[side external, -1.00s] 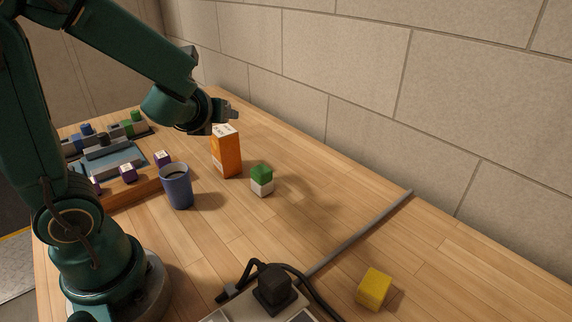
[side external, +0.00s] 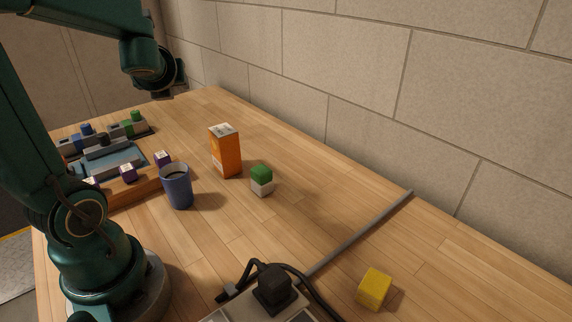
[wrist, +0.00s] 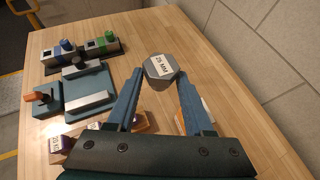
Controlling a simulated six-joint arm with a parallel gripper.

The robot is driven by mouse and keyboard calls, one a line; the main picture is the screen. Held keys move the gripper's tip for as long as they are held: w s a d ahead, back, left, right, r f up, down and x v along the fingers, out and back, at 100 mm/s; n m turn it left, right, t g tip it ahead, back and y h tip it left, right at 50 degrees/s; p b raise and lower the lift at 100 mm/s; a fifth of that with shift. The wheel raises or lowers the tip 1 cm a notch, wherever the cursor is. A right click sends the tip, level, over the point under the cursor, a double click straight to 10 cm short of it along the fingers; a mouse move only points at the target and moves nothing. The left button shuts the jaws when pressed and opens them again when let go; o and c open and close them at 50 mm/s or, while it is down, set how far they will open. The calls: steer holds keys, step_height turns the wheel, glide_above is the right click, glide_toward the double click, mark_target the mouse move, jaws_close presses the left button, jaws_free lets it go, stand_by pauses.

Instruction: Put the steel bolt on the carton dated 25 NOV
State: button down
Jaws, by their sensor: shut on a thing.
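My gripper (wrist: 160,85) is shut on the steel bolt (wrist: 159,72), seen in the wrist view as a grey hexagonal head with a white label reading roughly "25 MM". In the side view my gripper (side external: 166,93) is raised above the far part of the table, and the bolt is not clear there. An orange carton (side external: 225,154) stands upright on the table, to the right of and lower than my gripper. Its top has a white label too small to read, so I cannot confirm its date. In the wrist view, the right finger mostly hides it.
A blue mug (side external: 176,187) and a green-and-white block (side external: 262,181) stand near the carton. Fixtures (side external: 103,160) and small purple-and-white blocks (side external: 128,173) are at left. A power strip with a black plug (side external: 274,288) and a yellow block (side external: 374,288) lie nearer. A stone wall borders the table.

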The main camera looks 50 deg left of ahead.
glide_above(223, 133)
step_height(223, 133, down, 5)
steer(key=shift+f, duration=2.2)
steer(key=shift+f, duration=0.1)
steer(key=shift+c, duration=1.4)
jaws_free()
